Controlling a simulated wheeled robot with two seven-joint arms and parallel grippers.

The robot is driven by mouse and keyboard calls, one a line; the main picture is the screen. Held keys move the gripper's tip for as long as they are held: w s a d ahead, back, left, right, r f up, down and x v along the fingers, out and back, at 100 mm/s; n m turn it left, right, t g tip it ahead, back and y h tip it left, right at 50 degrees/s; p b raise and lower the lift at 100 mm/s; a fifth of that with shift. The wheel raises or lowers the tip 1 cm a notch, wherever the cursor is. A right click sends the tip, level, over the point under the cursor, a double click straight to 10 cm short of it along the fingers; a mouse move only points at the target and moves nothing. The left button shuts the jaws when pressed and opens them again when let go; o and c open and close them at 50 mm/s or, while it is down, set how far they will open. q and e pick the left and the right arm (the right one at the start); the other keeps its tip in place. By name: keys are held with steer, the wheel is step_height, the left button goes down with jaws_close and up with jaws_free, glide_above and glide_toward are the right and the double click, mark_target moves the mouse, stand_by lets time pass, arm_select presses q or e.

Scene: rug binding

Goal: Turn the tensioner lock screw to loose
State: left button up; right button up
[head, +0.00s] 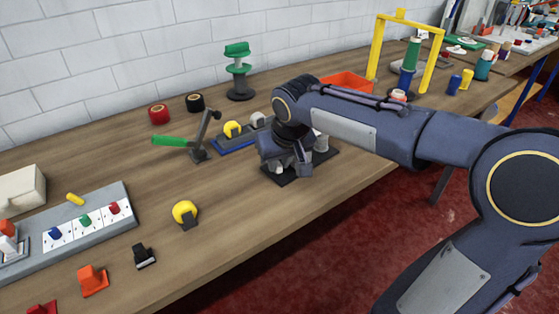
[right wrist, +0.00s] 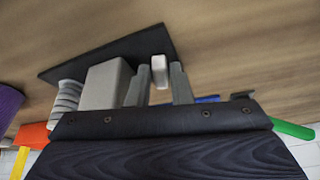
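The tensioner appears to be the unit on a dark plate (head: 279,179) near the bench's front edge, mostly hidden by my right arm in the head view. In the right wrist view the dark plate (right wrist: 95,58) carries a grey block (right wrist: 106,84) and a ribbed light cylinder (right wrist: 68,98). A small pale bar (right wrist: 159,70), seemingly the lock screw's head, sits between the fingertips of my right gripper (right wrist: 160,78). In the head view my right gripper (head: 303,168) points down over the plate. My left gripper is not in view.
An orange bin (head: 347,82) and yellow frame (head: 400,20) stand behind. A yellow knob (head: 184,211) is nearer; bare wood lies between.

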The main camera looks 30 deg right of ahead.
jaws_close()
steer(key=shift+r+n+p, duration=0.1)
steer(key=shift+n+p, duration=0.35)
steer(key=shift+n, duration=0.05)
steer(key=shift+d+n+y, duration=0.15)
steer(key=shift+n+y, duration=0.25)
steer(key=shift+n, duration=0.1)
steer(key=shift+o, duration=0.8)
jaws_free()
steer(key=p+v, duration=0.2)
steer(key=v, duration=0.5)
steer(key=shift+s+r, duration=0.2)
steer(key=shift+r, duration=0.05)
